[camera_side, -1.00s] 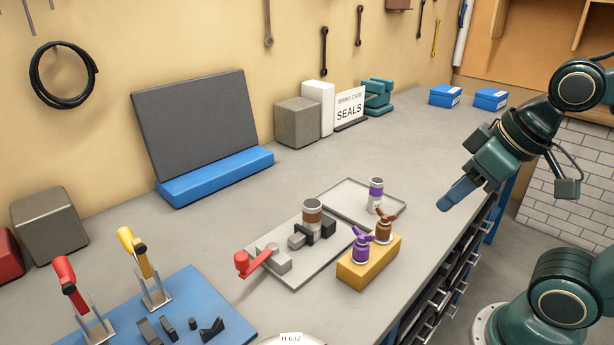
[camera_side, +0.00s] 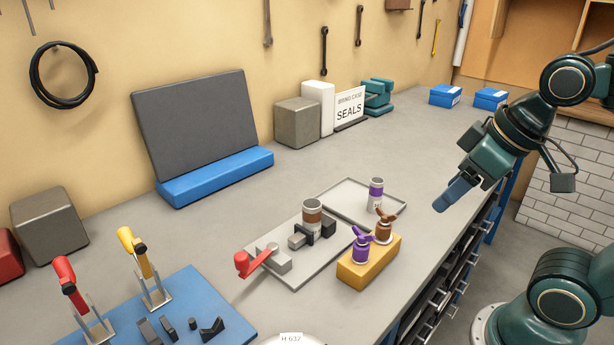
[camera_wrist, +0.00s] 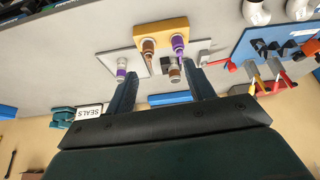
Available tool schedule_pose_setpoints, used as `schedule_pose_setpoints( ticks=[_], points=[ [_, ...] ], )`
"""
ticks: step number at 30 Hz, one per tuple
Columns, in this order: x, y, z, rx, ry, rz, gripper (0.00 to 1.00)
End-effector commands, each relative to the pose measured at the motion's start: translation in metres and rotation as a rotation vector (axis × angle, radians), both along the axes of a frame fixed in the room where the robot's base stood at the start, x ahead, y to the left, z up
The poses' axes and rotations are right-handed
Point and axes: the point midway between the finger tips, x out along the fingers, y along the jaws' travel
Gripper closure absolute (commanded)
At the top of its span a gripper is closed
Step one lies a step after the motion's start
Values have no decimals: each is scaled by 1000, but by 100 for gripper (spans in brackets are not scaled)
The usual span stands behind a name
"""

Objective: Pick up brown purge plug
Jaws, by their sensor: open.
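The brown purge plug (camera_side: 384,229) has a winged top and stands upright at the back of a yellow block (camera_side: 358,272). A similar purple plug (camera_side: 361,246) stands beside it on the same block. My gripper (camera_side: 452,195) is open and empty, above and to the right of the block, well apart from both plugs. In the wrist view the brown plug (camera_wrist: 148,46) and the purple plug (camera_wrist: 179,45) show beyond my open fingers (camera_wrist: 160,78).
A brown-banded cylinder (camera_side: 312,214) sits in a clamp fixture with a red handle (camera_side: 252,262). A purple-banded cylinder (camera_side: 375,194) stands on a grey tray (camera_side: 343,195).

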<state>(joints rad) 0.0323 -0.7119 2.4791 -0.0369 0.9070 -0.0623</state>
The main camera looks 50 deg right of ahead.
Motion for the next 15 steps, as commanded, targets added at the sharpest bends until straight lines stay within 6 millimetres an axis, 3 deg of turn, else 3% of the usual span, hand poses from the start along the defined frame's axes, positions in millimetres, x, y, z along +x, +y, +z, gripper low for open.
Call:
schedule_pose_setpoints(
  ticks=[15],
  points=[
    [58, -19, -6, -82, 165, 528, 46]
  ],
)
